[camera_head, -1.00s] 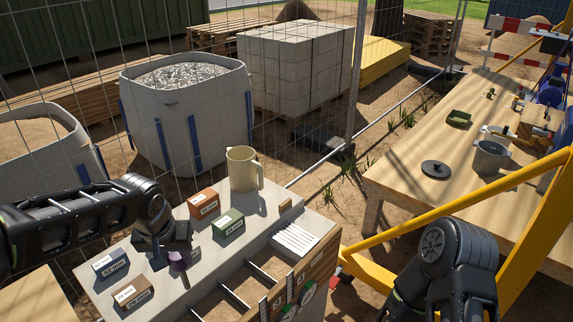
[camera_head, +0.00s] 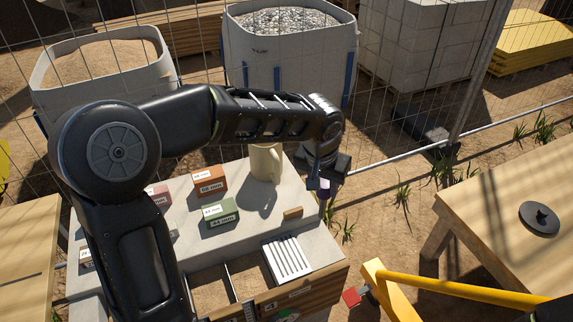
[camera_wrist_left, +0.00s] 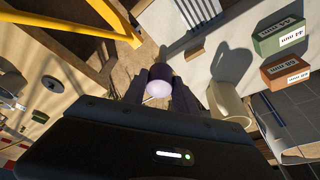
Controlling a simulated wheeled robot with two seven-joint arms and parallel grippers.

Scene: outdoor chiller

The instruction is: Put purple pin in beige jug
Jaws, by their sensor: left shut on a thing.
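The beige jug (camera_head: 265,163) stands upright on the grey counter, partly hidden behind my left forearm; it also shows in the left wrist view (camera_wrist_left: 229,104), beside the fingers. My left gripper (camera_head: 324,178) is just right of the jug, beyond the counter's right edge in the picture. It is shut on the purple pin (camera_head: 325,190). In the left wrist view the pin (camera_wrist_left: 160,82) sits between the two fingers, its pale rounded end toward the camera. The pin is outside the jug. My right gripper is not in view.
Orange (camera_head: 209,181) and green (camera_head: 220,212) labelled boxes stand left of the jug. A small wooden block (camera_head: 293,213) and a white slatted piece (camera_head: 287,259) lie nearer. A wire fence runs behind. A wooden table (camera_head: 495,215) with a black lidlike disc (camera_head: 540,219) stands right.

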